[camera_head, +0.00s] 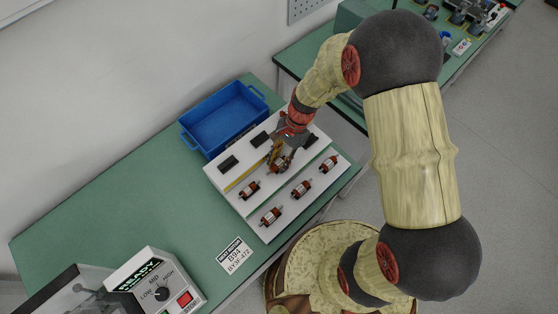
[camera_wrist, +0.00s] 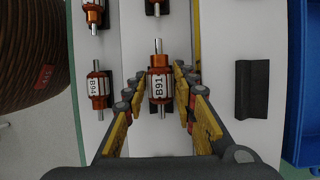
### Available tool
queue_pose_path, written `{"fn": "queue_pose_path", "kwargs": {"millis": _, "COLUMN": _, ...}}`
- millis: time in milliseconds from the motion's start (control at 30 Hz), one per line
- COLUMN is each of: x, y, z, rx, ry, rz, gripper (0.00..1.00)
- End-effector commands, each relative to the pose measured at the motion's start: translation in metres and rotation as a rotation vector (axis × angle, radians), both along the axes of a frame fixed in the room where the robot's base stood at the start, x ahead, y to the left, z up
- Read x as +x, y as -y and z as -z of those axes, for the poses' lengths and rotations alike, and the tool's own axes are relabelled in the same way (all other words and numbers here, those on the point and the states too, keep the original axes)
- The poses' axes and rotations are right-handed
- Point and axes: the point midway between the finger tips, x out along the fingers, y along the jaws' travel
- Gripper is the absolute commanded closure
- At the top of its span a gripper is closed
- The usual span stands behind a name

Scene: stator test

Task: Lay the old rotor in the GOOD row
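In the head view my gripper (camera_head: 283,158) is over the middle of the white board (camera_head: 232,195). A rotor labelled B94 (camera_wrist: 98,88) lies to its left in the wrist view. Several other rotors lie on the board in rows, one of them here (camera_head: 250,189). I can read no GOOD label.
Behind a yellow line (camera_head: 245,178) are black cradles (camera_head: 228,163), the visible left ones empty. A blue crate (camera_head: 222,115) stands behind the board. A card (camera_head: 236,257) reading B94 and a dial box (camera_head: 157,285) stand at the front left. Green table is clear at left.

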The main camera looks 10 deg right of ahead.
Motion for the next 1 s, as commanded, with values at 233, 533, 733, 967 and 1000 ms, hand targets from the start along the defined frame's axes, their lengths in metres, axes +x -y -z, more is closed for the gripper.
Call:
{"fn": "queue_pose_path", "kwargs": {"millis": 233, "x": 0.000, "y": 0.000, "z": 0.000, "rx": 0.000, "ry": 0.000, "rz": 0.000, "gripper": 0.59}}
{"fn": "queue_pose_path", "kwargs": {"millis": 533, "x": 0.000, "y": 0.000, "z": 0.000, "rx": 0.001, "ry": 0.001, "rz": 0.000, "gripper": 0.53}}
{"fn": "queue_pose_path", "kwargs": {"millis": 733, "x": 0.002, "y": 0.002, "z": -0.007, "rx": 0.000, "ry": 0.002, "rz": 0.000, "gripper": 0.53}}
{"fn": "queue_pose_path", "kwargs": {"millis": 967, "x": 0.012, "y": 0.015, "z": -0.043, "rx": 0.001, "ry": 0.006, "rz": 0.002, "gripper": 0.53}}
{"fn": "queue_pose_path", "kwargs": {"millis": 1000, "x": 0.013, "y": 0.018, "z": -0.051, "rx": 0.001, "ry": 0.005, "rz": 0.001, "gripper": 0.53}}
